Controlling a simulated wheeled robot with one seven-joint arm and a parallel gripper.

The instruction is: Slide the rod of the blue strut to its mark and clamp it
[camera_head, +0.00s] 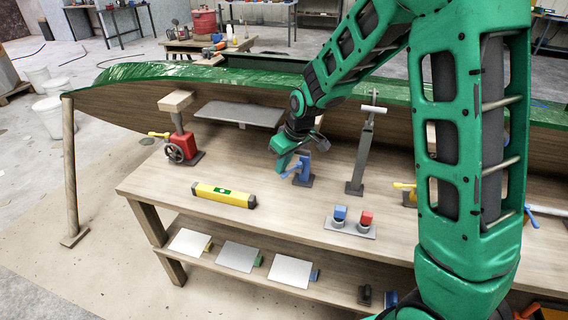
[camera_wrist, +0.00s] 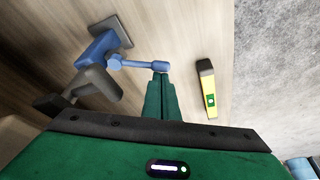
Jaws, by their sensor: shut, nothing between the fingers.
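The blue strut (camera_head: 302,168) stands on a dark base plate on the bench, just right of my gripper. In the wrist view its blue body (camera_wrist: 97,50) rises from a grey plate, with a grey-brown block (camera_wrist: 95,84) at its near end. A blue lever (camera_wrist: 135,63) sticks out sideways from the body. My gripper (camera_head: 279,172) points down beside the strut. Its green fingers (camera_wrist: 160,76) are shut and empty, with the tips at the lever's knob end; I cannot tell whether they touch it. I cannot make out the rod's mark.
A yellow level (camera_head: 224,196) lies on the bench. A red strut (camera_head: 186,146) with a handwheel stands left, a tall grey stand (camera_head: 359,155) right. A plate with blue and red blocks (camera_head: 350,228) sits at the front. The green-edged hull (camera_head: 120,98) runs behind. My arm hides the bench's right part.

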